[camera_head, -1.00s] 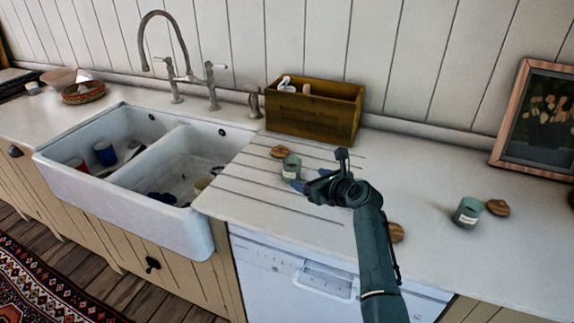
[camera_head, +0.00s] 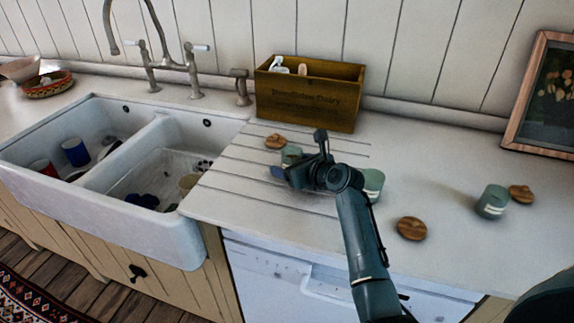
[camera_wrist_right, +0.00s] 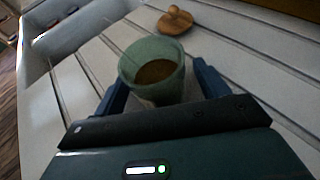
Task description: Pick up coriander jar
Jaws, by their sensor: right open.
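A green jar (camera_head: 291,155) stands on the grooved drainboard, partly hidden by my right gripper (camera_head: 292,169). In the right wrist view this jar (camera_wrist_right: 152,76) is uncovered, with brown contents, and sits between the two blue fingers of my open right gripper (camera_wrist_right: 162,88). I see no clear grip on it. A second green jar (camera_head: 373,182) shows partly behind my right arm. A third green jar (camera_head: 492,201) with a pale label stands farther right. I cannot read which jar is coriander. My left gripper is not in view.
Wooden lids lie near the jars: one behind the left jar (camera_head: 275,142), one at the counter front (camera_head: 412,228), one at the right (camera_head: 521,194). A wooden box (camera_head: 310,98) stands behind. The double sink (camera_head: 150,150) is left; a picture frame (camera_head: 530,105) leans right.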

